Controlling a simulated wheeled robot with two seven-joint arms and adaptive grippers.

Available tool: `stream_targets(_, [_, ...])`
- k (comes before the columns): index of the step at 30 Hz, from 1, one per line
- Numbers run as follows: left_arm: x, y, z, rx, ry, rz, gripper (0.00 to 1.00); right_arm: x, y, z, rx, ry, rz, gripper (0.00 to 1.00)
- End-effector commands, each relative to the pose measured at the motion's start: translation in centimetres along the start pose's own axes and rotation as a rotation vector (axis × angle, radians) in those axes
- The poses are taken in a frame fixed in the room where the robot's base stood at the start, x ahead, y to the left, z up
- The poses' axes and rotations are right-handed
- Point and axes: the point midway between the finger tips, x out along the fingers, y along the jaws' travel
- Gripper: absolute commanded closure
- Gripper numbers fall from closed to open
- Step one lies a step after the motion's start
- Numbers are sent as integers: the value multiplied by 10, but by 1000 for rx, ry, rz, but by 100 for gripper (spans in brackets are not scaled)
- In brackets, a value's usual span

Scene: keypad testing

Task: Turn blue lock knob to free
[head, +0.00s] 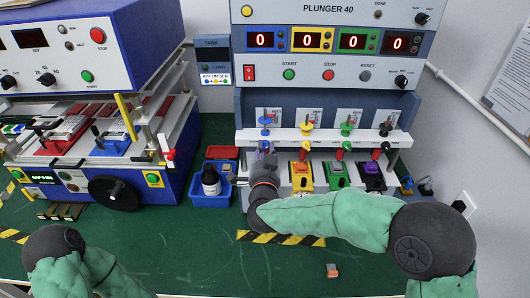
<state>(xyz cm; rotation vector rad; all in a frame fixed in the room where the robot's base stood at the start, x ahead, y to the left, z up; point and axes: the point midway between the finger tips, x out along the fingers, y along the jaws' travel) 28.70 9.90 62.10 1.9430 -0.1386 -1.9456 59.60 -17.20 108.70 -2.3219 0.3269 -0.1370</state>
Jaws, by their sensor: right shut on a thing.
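The plunger tester stands at the back with four coloured stations in a row. Its leftmost station has a blue knob (265,121) standing above the white rail (325,137). My right gripper (264,154) is just below the rail at this blue station, shut on what looks like the blue lock knob there. The dark gripper body hides the lower part of the station and most of the held part, so the knob's angle cannot be read. My left arm shows at the lower left, but its gripper is out of view.
Beside my right gripper are the orange keypad (302,178), green keypad (338,176) and purple keypad (374,178). A blue bin (213,200) holding a dark bottle (210,180) stands to its left. A small orange-grey piece (332,270) lies on the green bench, whose front middle is mostly clear.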

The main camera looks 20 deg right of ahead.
Motion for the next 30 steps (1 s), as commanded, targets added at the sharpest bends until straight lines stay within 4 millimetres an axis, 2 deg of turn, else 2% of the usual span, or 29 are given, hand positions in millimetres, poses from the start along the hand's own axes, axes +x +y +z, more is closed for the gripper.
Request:
stream_targets(8, [0,0,0,0,0,0,100,0,-1,-2,3,3,0,100])
stream_targets(9, [0,0,0,0,0,0,100,0,-1,-2,3,4,0,63])
stream_targets(10, [0,0,0,0,0,0,100,0,-1,-2,3,3,0,54])
stream_targets(11, [0,0,0,0,0,0,100,0,-1,-2,2,3,0,51])
stream_targets(23, [0,0,0,0,0,0,100,-4,-1,0,0,1,-1,51])
stream_targets(26, [0,0,0,0,0,0,100,-15,-1,0,0,-1,-3,51])
stream_targets(30, [0,0,0,0,0,0,100,-40,-2,0,0,-1,-4,51])
